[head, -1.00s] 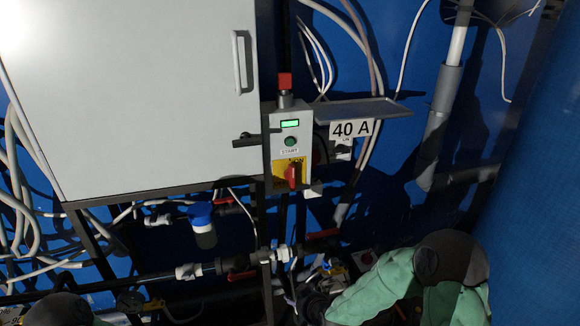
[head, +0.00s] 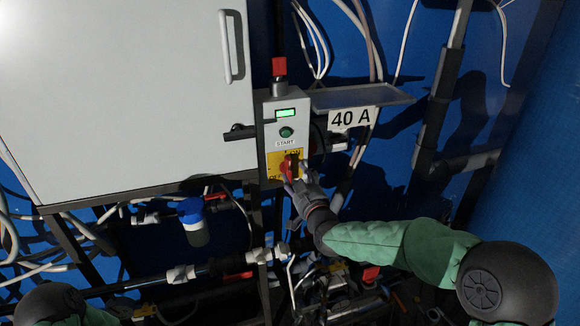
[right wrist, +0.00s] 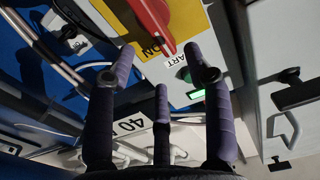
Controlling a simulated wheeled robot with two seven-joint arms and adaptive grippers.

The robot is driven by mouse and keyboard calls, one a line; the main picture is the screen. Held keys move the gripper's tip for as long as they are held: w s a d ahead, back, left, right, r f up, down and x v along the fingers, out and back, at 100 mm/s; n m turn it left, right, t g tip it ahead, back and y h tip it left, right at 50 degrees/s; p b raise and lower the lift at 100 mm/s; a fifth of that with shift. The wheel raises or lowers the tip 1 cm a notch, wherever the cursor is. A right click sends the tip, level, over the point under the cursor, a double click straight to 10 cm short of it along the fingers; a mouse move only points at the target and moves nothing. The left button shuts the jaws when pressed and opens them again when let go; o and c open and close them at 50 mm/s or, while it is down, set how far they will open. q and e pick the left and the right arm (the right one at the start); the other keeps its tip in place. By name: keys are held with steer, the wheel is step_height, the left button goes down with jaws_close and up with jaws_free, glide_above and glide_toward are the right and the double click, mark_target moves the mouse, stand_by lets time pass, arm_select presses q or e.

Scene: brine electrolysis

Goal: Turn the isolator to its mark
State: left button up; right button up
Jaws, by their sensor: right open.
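The isolator's red handle (head: 288,166) sits on a yellow plate (head: 272,160) at the foot of the grey control box (head: 271,135). My right gripper (head: 298,181) is at the handle from the lower right and hides part of it. In the right wrist view the open right gripper (right wrist: 160,62) has its fingers spread, with the red handle (right wrist: 150,20) just beyond the fingertips. The word ON shows on the yellow plate (right wrist: 150,48) there. I cannot tell whether a finger touches the handle. My left gripper is out of view.
A shelf (head: 360,99) with a 40 A sign (head: 352,118) juts out at the right. A white cabinet (head: 130,100) stands left; pipes run below.

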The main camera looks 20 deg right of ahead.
mark_target(291, 167)
steer(key=shift+w+a+b, duration=0.1)
steer(key=shift+w+b, duration=0.4)
steer(key=shift+w, duration=3.1)
jaws_close()
